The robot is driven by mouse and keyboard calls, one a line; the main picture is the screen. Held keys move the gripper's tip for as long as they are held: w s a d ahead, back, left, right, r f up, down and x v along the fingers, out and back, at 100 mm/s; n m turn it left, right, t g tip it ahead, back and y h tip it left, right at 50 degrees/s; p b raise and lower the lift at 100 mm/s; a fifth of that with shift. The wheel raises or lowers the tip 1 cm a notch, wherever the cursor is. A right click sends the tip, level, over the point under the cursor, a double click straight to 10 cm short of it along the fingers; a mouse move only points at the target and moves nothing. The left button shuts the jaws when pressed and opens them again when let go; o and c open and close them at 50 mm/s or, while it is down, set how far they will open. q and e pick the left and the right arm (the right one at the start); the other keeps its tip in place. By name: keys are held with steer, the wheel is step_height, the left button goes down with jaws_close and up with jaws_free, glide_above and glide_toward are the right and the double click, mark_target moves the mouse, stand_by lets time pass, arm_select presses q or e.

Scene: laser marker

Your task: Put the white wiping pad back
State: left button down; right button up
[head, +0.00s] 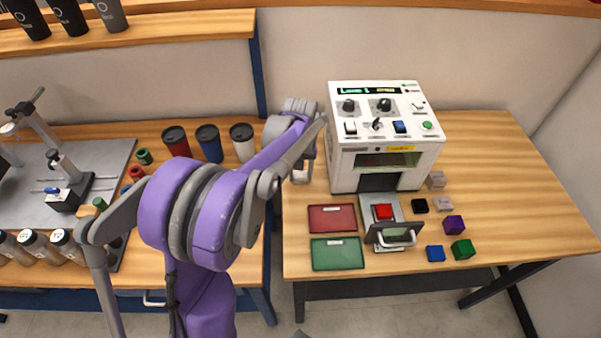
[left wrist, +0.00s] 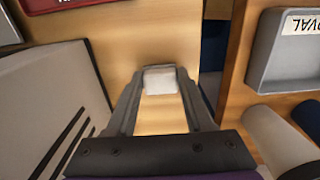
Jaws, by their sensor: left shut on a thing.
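My left gripper (head: 302,174) is just left of the white laser machine (head: 385,140), near the left edge of the right-hand table. In the left wrist view my left gripper (left wrist: 160,82) is shut on the small white wiping pad (left wrist: 159,80), which sits between the fingertips with wood below it. I cannot tell whether the pad touches the table. My right gripper is not in view.
A red tray (head: 332,218) and a green tray (head: 337,254) lie before the machine, with a red block (head: 383,212) on a fixture beside them. Several small blocks lie right. A gap separates the left table. A labelled grey tray (left wrist: 262,75) and cups (head: 243,142) stand there.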

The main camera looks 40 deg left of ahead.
mark_target(300, 176)
arm_select(q)
steer(key=shift+f, duration=0.2)
steer(key=shift+c, duration=1.4)
jaws_free()
steer(key=shift+r, duration=0.1)
steer(key=shift+r, duration=0.1)
steer(key=shift+r, duration=0.3)
step_height(300, 176, up, 11)
steer(key=p, duration=0.1)
steer(key=s+d+f+m+t, duration=0.1)
steer(key=s+d+f+m, duration=0.1)
steer(key=s+d, duration=0.3)
steer(key=s+d+f+m+t, duration=0.2)
steer(key=s+d+f+m, duration=0.1)
steer(key=s+d, duration=0.3)
steer(key=s+d+f+m+t, duration=0.2)
steer(key=s+d+m, duration=0.1)
steer(key=s+d, duration=0.3)
steer(key=shift+s+d+f, duration=0.15)
steer(key=shift+s+f, duration=0.2)
steer(key=shift+s, duration=0.4)
